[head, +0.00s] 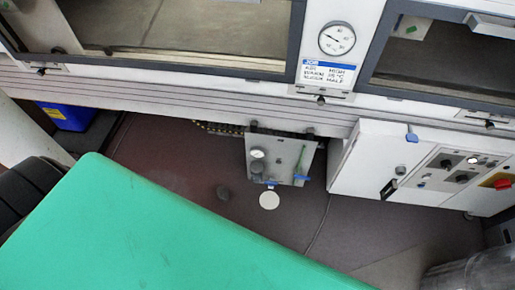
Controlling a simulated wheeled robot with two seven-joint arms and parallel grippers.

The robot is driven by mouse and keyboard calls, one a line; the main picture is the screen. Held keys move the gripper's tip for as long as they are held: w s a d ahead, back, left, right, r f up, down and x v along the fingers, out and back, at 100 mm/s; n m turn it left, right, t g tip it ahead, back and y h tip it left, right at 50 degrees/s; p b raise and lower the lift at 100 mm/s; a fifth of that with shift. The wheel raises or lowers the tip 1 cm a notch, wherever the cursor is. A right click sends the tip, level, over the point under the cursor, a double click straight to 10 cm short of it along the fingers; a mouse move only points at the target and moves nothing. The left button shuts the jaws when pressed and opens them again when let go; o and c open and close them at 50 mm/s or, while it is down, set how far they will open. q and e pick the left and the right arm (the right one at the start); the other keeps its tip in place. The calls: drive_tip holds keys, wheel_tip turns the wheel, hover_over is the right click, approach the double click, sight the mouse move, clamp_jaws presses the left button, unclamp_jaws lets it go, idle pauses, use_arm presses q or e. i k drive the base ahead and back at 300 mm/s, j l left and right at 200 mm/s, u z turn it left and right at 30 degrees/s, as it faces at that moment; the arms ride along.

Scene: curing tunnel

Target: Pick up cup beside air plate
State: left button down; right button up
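The air plate (286,172) is a grey panel low under the tunnel, with a small round gauge, a dark knob-like part, a green handle and blue fittings. Just below its lower edge is a pale round thing (269,200), seen as a disc. Neither of my grippers is in view.
A large green flat surface (150,235) fills the lower left. The white tunnel front with windows and a dial gauge (337,38) spans the top. A white control box (435,165) is at right, a metal cylinder (480,272) lower right, a blue bin (66,115) at left.

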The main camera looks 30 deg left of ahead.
sight(223, 192)
drive_tip(key=u, duration=1.3)
